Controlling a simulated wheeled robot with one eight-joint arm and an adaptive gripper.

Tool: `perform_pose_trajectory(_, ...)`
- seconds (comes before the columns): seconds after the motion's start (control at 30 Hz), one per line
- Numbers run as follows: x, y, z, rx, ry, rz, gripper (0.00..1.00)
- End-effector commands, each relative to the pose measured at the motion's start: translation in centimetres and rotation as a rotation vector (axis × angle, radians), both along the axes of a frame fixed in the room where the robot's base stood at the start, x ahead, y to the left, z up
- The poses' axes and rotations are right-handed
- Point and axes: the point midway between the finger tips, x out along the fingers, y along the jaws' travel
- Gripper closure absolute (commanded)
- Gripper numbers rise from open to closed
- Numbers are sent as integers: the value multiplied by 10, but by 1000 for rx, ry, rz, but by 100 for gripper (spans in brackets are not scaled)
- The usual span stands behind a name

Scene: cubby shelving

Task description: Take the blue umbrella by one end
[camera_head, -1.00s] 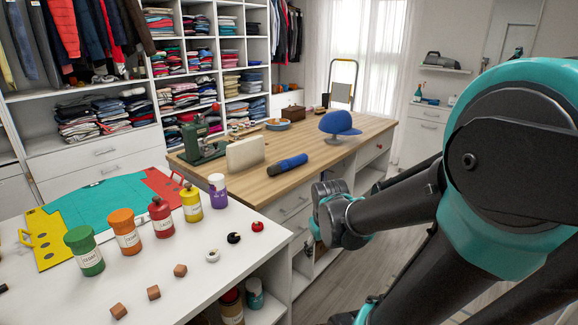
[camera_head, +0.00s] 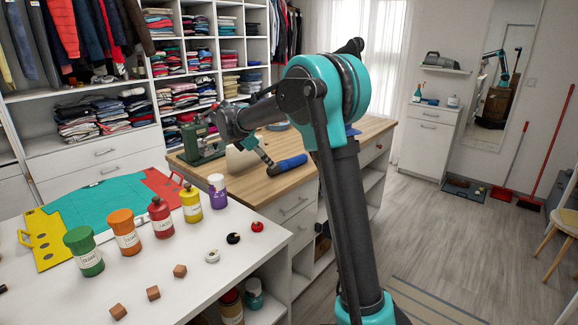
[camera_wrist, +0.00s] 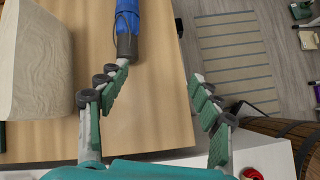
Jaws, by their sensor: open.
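The blue umbrella (camera_head: 287,164) lies folded on the wooden tabletop. In the wrist view, the umbrella (camera_wrist: 127,22) comes in from the top, and its dark end points toward my gripper (camera_wrist: 159,78). My gripper is open and empty, with its green-padded fingers spread wide. The left fingertip appears close beside the umbrella's dark end; I cannot tell whether they touch. The space between the fingers is mostly right of the umbrella, over the table's edge. In the head view, my gripper (camera_head: 263,152) is small at the umbrella's near left end, partly hidden by my arm.
A beige block (camera_head: 242,158) stands left of the umbrella and shows large in the wrist view (camera_wrist: 32,60). A green sewing machine (camera_head: 203,142) stands behind it on the wooden table (camera_head: 275,186). A white table (camera_head: 190,285) in front holds several colored jars. Open floor lies to the right.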

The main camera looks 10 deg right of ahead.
Motion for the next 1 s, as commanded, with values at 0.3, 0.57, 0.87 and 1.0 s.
perform_pose_trajectory(0.3,41,51,18,-189,94,204,35)
perform_pose_trajectory(0.57,56,35,-3,-202,101,214,35)
perform_pose_trajectory(0.87,81,2,-45,-201,100,215,35)
perform_pose_trajectory(1.0,90,-10,-59,-201,100,214,35)
